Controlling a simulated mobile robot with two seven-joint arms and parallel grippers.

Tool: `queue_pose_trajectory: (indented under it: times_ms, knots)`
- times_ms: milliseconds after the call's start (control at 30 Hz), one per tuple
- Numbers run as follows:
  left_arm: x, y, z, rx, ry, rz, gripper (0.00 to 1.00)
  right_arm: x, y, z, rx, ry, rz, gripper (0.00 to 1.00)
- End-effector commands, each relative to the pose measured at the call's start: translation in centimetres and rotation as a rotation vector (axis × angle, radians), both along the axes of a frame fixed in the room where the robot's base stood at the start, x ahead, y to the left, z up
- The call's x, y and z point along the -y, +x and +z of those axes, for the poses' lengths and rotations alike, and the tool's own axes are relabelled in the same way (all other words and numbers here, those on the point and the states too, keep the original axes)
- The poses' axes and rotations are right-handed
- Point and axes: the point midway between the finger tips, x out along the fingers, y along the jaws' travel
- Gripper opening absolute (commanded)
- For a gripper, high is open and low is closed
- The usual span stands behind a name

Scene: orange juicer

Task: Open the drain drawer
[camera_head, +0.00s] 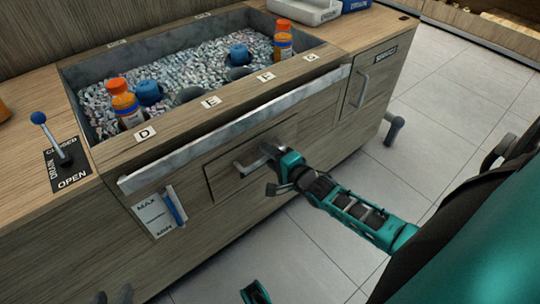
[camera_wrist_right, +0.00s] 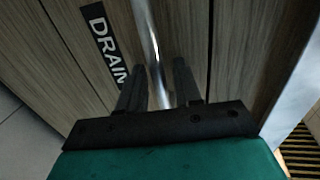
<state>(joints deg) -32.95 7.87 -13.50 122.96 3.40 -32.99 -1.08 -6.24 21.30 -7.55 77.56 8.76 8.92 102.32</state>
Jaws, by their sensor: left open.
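The drain drawer (camera_head: 222,183) is a wooden panel in the cabinet front, and it looks flush with the cabinet. Its metal handle (camera_head: 243,168) runs across the panel. My right gripper (camera_head: 272,160) is at the handle's right part. In the right wrist view, the handle (camera_wrist_right: 148,35) passes between the two fingers (camera_wrist_right: 158,85), with a gap visible beside it. The DRAIN label (camera_wrist_right: 108,45) is beside the handle there and is hidden in the head view. My left gripper (camera_head: 114,297) shows only dark fingertips at the bottom edge, away from the drawer.
A metal rail (camera_head: 235,125) runs above the drawer. A gauge with a blue handle (camera_head: 174,206) is to its left. A blue-knobbed lever (camera_head: 55,142) stands on the top. A basin of ice (camera_head: 190,75) holds orange bottles.

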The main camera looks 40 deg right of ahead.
Motion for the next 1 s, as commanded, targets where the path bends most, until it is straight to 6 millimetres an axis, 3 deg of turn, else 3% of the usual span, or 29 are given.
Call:
queue_pose_trajectory:
  times_ms: [367,1000]
  knots:
    - [-0.16,0.12,0.08,0.004,0.002,0.003,0.43,-0.01,-0.03,0.02,0.001,0.000,0.000,0.01]
    - [-0.30,0.18,0.70,0.006,0.005,0.004,0.43,0.07,-0.86,0.18,-0.001,0.001,0.000,0.00]
